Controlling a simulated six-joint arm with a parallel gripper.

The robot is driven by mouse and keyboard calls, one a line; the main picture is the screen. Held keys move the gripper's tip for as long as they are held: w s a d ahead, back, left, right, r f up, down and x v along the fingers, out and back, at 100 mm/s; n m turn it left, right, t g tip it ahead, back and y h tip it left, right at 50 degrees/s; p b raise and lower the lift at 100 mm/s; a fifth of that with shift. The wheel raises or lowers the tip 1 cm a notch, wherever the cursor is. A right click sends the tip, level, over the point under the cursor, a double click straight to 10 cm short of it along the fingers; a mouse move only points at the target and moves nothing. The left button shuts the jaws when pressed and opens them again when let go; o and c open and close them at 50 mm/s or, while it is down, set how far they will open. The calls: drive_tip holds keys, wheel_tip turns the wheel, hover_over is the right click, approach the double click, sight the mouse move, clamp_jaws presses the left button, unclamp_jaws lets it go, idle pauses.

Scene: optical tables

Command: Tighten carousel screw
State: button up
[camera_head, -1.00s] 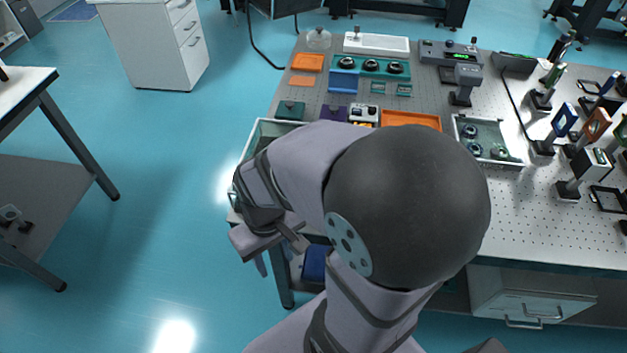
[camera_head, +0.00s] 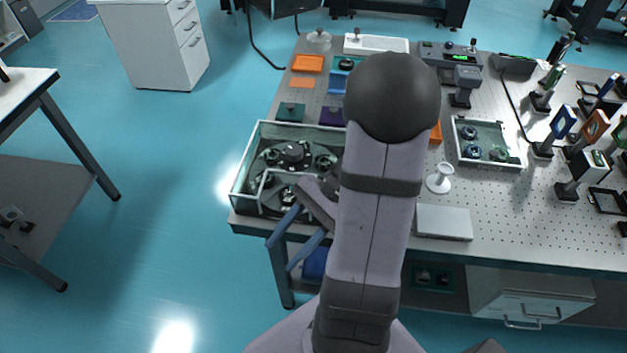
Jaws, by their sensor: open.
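A glass-walled box (camera_head: 236,190) stands at the left front corner of the optical table (camera_head: 510,225). Inside it is a dark carousel-like assembly (camera_head: 293,153) with several round black parts around a hub. The screw itself is too small to tell apart. My gripper (camera_head: 280,256) is open, its two blue-grey fingers spread and pointing down and left. It appears in front of the box's front edge, empty. My arm covers the right part of the box, so what lies there is hidden.
Mounted optics (camera_head: 590,165) crowd the right side. Bare perforated tabletop lies at the front right.

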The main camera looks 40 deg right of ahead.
drive_tip(key=w+d+r+m+t, duration=0.1)
drive_tip(key=d+m+t, duration=0.3)
drive_tip(key=d, duration=0.1)
drive_tip(key=d+r+m+t, duration=0.2)
drive_tip(key=d+m+t, duration=0.3)
drive_tip(key=d, duration=0.1)
drive_tip(key=w+d+r+m+t+y, duration=0.1)
drive_tip(key=d+r+m+t, duration=0.1)
drive_tip(key=d+m+t, duration=0.2)
drive_tip(key=shift+w+d+r+t+b, duration=0.1)
drive_tip(key=shift+w+d+t+b, duration=0.1)
drive_tip(key=shift+d, duration=0.3)
drive_tip(key=shift+w+d+t+b, duration=0.1)
drive_tip(key=shift+w+d+t, duration=0.1)
drive_tip(key=shift+d, duration=0.25)
wheel_tip(320, 180, down, 2)
drive_tip(key=shift+s+d+f+t+b, duration=0.15)
drive_tip(key=shift+t+b, duration=0.15)
drive_tip(key=shift+b, duration=0.2)
drive_tip(key=shift+w+a, duration=0.4)
drive_tip(key=shift+p+x, duration=1.05)
drive_tip(key=shift+x, duration=2.05)
